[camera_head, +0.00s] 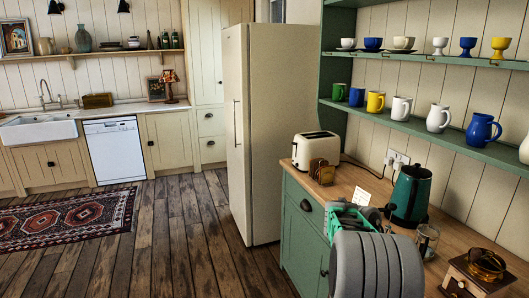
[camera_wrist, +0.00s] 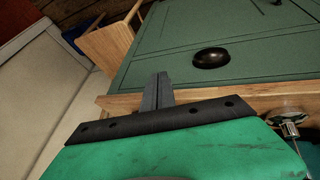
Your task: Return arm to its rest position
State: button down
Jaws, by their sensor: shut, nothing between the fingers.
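My arm (camera_head: 375,264) is folded low at the lower right of the head view, in front of the wooden counter (camera_head: 345,186). The green hand shows just above the grey links, but its fingertips cannot be made out there. In the wrist view my gripper (camera_wrist: 160,76) is shut, its two dark fingers together with nothing between them. The fingers overlap the wooden edge and the green cabinet front (camera_wrist: 250,35) in that view. I cannot tell how near they are to it.
A white toaster (camera_head: 317,149), green kettle (camera_head: 409,196), glass (camera_head: 427,240) and brass-topped grinder (camera_head: 486,266) stand on the counter around my arm. Green shelves (camera_head: 420,125) with mugs hang above. The fridge (camera_head: 262,130) stands left of the counter. Plank floor (camera_head: 185,235) is open at left.

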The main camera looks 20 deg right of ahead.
jog(key=s+a+f+n+t+y, duration=0.1)
jog(key=a+f+n+y, duration=0.1)
jog(key=a+n, duration=0.75)
jog(key=s+a+f+n+t+y, duration=0.15)
jog(key=a+n, duration=0.25)
jog(key=a, duration=1)
jog(key=a+r+n+t, duration=0.2)
jog(key=a+r, duration=0.2)
jog(key=a, duration=0.3)
jog(key=a+r+n+t, duration=0.2)
jog(key=a+r+n, duration=0.1)
jog(key=a, duration=0.5)
jog(key=shift+r+n+y, duration=0.35)
jog(key=shift+r+y, duration=0.1)
jog(key=shift+r, duration=0.05)
